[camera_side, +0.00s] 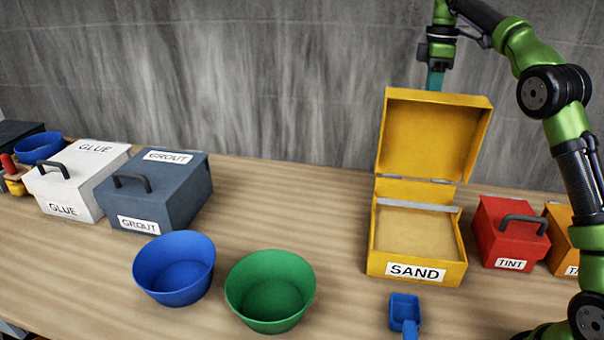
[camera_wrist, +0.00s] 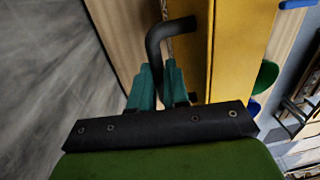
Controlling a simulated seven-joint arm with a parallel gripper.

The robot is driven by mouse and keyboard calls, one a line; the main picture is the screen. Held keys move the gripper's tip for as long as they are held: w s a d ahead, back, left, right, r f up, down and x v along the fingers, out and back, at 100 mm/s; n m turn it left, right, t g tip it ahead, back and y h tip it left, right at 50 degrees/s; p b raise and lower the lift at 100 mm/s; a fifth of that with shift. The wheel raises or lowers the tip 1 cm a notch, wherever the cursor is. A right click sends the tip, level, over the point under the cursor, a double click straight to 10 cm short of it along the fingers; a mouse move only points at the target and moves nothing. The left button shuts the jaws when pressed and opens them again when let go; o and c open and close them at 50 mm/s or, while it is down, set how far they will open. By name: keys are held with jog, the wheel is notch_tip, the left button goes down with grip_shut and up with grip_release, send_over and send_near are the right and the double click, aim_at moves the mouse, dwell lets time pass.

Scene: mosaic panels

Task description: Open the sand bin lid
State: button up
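The yellow sand bin (camera_side: 418,265), labelled SAND, stands right of centre on the table in the side view. Its lid (camera_side: 430,135) is hinged up and stands roughly upright at the back, with the sand (camera_side: 415,232) showing inside. My gripper (camera_side: 435,80) is behind the lid's upper edge, its fingertips partly hidden by it. In the wrist view my teal fingers (camera_wrist: 160,72) are on either side of the black lid handle (camera_wrist: 155,40) and look closed on its bar. The yellow lid (camera_wrist: 240,60) lies just right of them there.
A blue scoop (camera_side: 404,310) lies in front of the bin. A red tint box (camera_side: 510,235) stands close on its right. Blue (camera_side: 174,270) and green (camera_side: 270,290) bowls, a grey grout box (camera_side: 160,190) and a white glue box (camera_side: 80,175) are to the left. A grey wall rises behind.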

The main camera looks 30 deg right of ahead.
jog(key=o, duration=0.4)
jog(key=shift+d+f, duration=0.15)
jog(key=shift+f, duration=0.15)
jog(key=shift+o, duration=0.2)
jog(key=shift+r, duration=0.1)
